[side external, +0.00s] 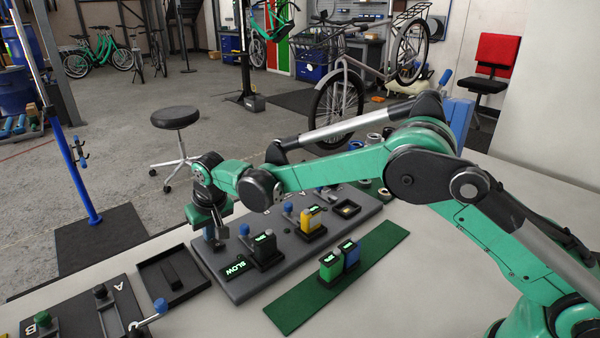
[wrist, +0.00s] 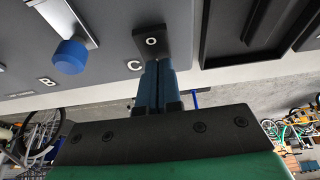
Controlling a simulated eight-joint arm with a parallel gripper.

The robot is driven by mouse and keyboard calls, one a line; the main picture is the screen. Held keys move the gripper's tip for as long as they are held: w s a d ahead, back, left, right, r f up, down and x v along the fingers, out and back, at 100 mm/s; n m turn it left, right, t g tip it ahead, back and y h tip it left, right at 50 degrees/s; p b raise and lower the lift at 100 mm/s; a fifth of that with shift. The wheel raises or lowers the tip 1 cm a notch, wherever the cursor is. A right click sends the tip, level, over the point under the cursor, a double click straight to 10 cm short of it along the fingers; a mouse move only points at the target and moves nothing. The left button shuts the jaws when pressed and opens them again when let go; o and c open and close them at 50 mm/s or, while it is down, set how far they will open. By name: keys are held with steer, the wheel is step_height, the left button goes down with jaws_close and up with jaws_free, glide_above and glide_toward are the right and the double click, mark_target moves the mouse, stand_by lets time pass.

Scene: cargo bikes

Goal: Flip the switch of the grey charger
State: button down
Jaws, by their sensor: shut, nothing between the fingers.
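The grey charger appears to be the long grey board (side external: 278,266) with a lit SLOW display (side external: 238,267) at its left end. A small dark block marked O (wrist: 150,40), likely its switch, shows in the wrist view by the letter C. My gripper (side external: 213,245) is low over the board's left end, fingers pointing down. In the wrist view its blue fingers (wrist: 157,85) are together and empty, with their tips at the block's edge. I cannot tell whether they touch it. The side view hides the block behind my gripper.
Beside my gripper, a lever with a blue knob (wrist: 70,55) belongs to the dark unit's bay. A dark unit (side external: 265,248) and a yellow unit (side external: 312,220) stand on the board. Green (side external: 330,266) and blue units stand on a green mat. A black tray (side external: 150,272) lies left.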

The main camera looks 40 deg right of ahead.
mark_target(217, 244)
steer(key=shift+s+r, duration=0.1)
steer(key=shift+s, duration=0.55)
step_height(217, 244, up, 14)
steer(key=shift+s, duration=0.25)
steer(key=shift+d, duration=0.1)
stand_by(0.3)
steer(key=s+d+r+t, duration=0.2)
steer(key=s+d+r, duration=0.1)
steer(key=s+d, duration=0.65)
steer(key=s+d+f, duration=0.2)
steer(key=s+f, duration=0.1)
steer(key=s, duration=0.2)
steer(key=s+d+f+t, duration=0.1)
steer(key=s+d+f, duration=0.1)
steer(key=s, duration=0.4)
steer(key=shift+s+d+f, duration=0.25)
steer(key=shift+s+f, duration=0.05)
steer(key=shift+f, duration=0.25)
